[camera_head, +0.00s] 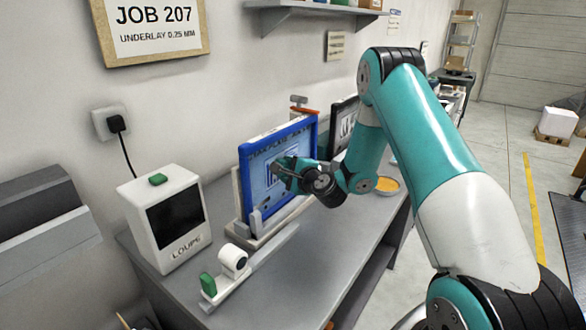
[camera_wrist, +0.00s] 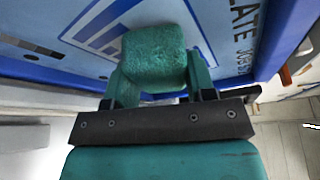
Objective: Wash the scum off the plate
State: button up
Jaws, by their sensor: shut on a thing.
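The plate (camera_head: 258,190) is a light blue printed panel in a bright blue frame, standing upright on the bench. In the wrist view its face (camera_wrist: 225,25) shows dark blue print and lettering. My gripper (camera_head: 284,173) is at the front of the plate, around mid-height. In the wrist view my gripper (camera_wrist: 160,84) is shut on a green sponge (camera_wrist: 154,52), which is at the plate's face. I cannot tell whether the sponge touches it. A dark streak (camera_wrist: 30,46) shows toward the upper left there; I cannot tell if it is scum.
A white box marked LOUPE (camera_head: 165,220) stands left of the plate on the grey bench (camera_head: 290,275). A green-and-white tool (camera_head: 222,275) lies in front. A bowl of yellow-orange stuff (camera_head: 387,185) and a dark framed panel (camera_head: 346,118) are beyond my gripper.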

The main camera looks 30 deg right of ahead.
jog(key=shift+s+a, duration=0.2)
jog(key=shift+a, duration=0.3)
jog(key=shift+d, duration=0.1)
jog(key=s+d+b, duration=0.2)
jog(key=s+b, duration=0.3)
jog(key=b, duration=0.2)
jog(key=shift+s, duration=0.35)
jog(key=shift+s+d, duration=0.1)
jog(key=shift+s+d+b, duration=0.25)
jog(key=shift+s+b, duration=0.45)
jog(key=shift+b, duration=0.05)
jog(key=shift+s+d+b, duration=0.2)
jog(key=shift+s+b, duration=0.45)
jog(key=shift+b, duration=0.1)
